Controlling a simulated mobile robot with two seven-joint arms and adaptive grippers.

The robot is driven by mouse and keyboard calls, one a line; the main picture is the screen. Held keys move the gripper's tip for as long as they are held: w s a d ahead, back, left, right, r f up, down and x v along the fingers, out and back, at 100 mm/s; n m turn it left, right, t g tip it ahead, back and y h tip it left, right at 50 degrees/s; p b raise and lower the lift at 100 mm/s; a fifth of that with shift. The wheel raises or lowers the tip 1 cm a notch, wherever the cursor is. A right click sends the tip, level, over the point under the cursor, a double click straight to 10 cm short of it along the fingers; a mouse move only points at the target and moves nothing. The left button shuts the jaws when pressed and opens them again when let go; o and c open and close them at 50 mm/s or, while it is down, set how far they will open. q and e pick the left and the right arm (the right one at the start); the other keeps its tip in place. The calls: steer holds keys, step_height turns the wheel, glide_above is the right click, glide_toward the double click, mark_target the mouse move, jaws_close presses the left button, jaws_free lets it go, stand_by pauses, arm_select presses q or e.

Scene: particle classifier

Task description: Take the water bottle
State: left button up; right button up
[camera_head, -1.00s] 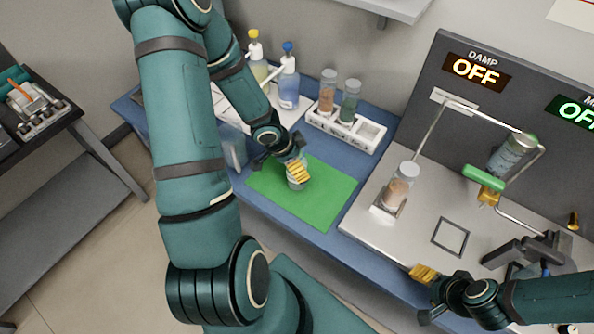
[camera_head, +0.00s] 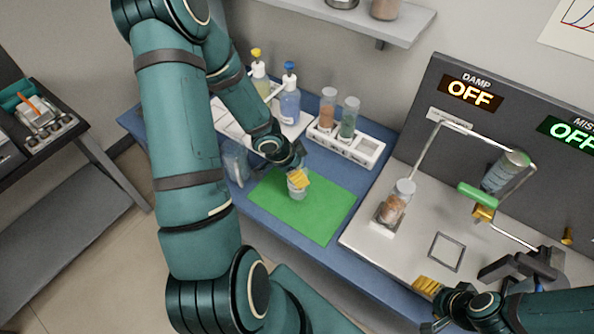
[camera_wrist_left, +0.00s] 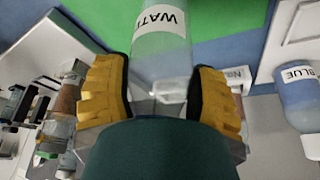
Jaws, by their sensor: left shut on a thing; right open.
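The water bottle, a clear bottle with a white label reading "WAT…", shows between the yellow finger pads in the left wrist view (camera_wrist_left: 160,62). In the head view the bottle (camera_head: 296,193) is over the green mat (camera_head: 325,218), partly hidden by my left gripper (camera_head: 299,179). My left gripper is shut on it. Whether the bottle touches the mat or is slightly raised, I cannot tell. My right gripper (camera_head: 431,305) is open and empty at the front edge of the metal worktop.
A blue-capped bottle (camera_head: 289,103) and a yellow-capped bottle (camera_head: 261,82) stand behind the mat. A white rack (camera_head: 350,146) holds two vials. At right, a vial of brown grains (camera_head: 393,205) stands on the metal worktop near a bent frame with a green handle (camera_head: 478,195).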

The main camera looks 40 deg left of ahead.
arm_select(q)
step_height(320, 180, up, 2)
steer(key=shift+r+p, duration=0.1)
steer(key=shift+p, duration=0.45)
steer(key=shift+a+r, duration=0.1)
steer(key=shift+r, duration=2.1)
arm_select(e)
steer(key=shift+r, duration=1.25)
